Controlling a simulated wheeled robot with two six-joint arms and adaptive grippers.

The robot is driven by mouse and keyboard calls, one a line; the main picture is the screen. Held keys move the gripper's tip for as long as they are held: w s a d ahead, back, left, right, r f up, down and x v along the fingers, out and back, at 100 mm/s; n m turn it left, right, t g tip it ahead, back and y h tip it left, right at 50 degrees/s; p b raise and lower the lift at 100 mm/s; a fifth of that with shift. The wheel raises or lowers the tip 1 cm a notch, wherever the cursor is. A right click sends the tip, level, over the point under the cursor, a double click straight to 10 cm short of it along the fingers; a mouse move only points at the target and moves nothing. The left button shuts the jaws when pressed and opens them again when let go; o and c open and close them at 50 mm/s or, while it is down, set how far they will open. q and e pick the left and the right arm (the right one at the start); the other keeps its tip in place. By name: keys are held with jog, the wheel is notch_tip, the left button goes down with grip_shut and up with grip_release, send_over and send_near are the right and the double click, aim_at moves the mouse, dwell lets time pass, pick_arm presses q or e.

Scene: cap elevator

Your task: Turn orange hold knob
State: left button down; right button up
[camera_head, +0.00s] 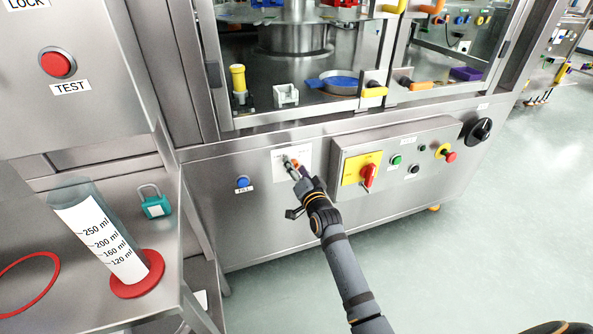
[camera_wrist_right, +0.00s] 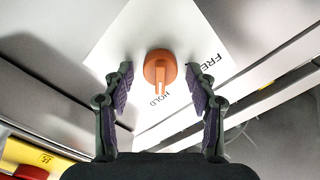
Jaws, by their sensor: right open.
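The orange hold knob (camera_wrist_right: 161,70) sits on a white label plate (camera_wrist_right: 118,42) in the right wrist view. Its handle points down in that picture, towards the word HOLD. My right gripper (camera_wrist_right: 160,85) is open, with one finger on each side of the knob and a gap to each. In the head view my right gripper (camera_head: 293,168) is in front of the white plate (camera_head: 305,158) on the cabinet front and mostly hides the knob. My left gripper is not in view.
A blue FILL button (camera_head: 243,183) is left of the plate. A control box with a red rotary switch (camera_head: 368,175) on yellow and a red button (camera_head: 450,156) juts out to the right. A measuring cylinder (camera_head: 100,235) stands on the left bench.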

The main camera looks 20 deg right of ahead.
jog(key=c, duration=1.1)
